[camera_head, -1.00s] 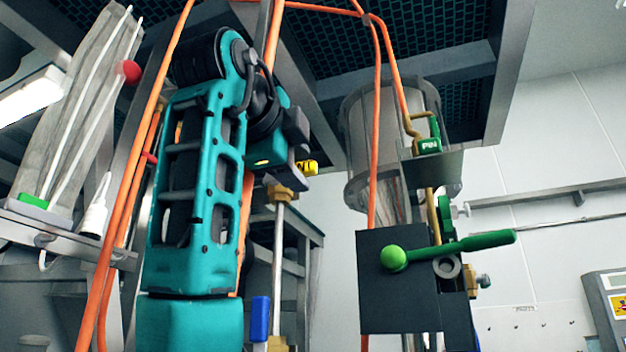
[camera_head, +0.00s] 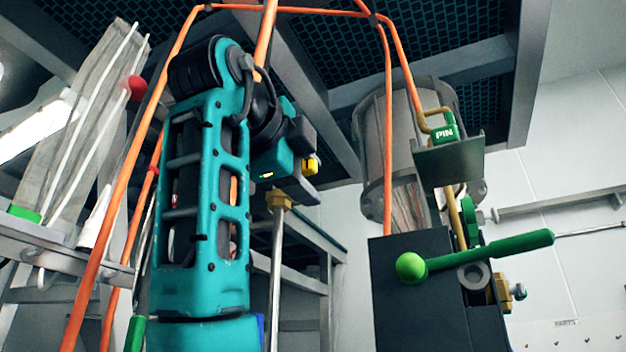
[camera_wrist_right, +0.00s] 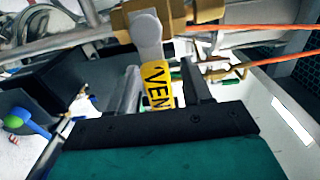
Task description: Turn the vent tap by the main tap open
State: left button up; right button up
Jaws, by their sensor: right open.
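The vent tap shows in the right wrist view as a brass body with a grey lever (camera_wrist_right: 148,35) and a yellow sleeve lettered "VEN" (camera_wrist_right: 157,88). My right gripper (camera_wrist_right: 165,80) is open, with one dark finger on each side of the sleeve. Contact cannot be told. In the head view my right gripper (camera_head: 303,157) is beside the teal arm, and the yellow sleeve (camera_head: 311,167) shows at its fingers. A brass fitting (camera_head: 278,201) on an upright pipe is just below. Which tap is the main tap is unclear. My left gripper is not in view.
A dark box (camera_head: 408,290) and a green lever with a ball end (camera_head: 490,258) stand to the right. Orange lines (camera_head: 388,120) run close around the arm. A metal grid is overhead.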

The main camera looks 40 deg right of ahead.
jog(key=shift+d, duration=0.1)
jog(key=shift+c, duration=0.4)
grip_shut()
dwell(0.4)
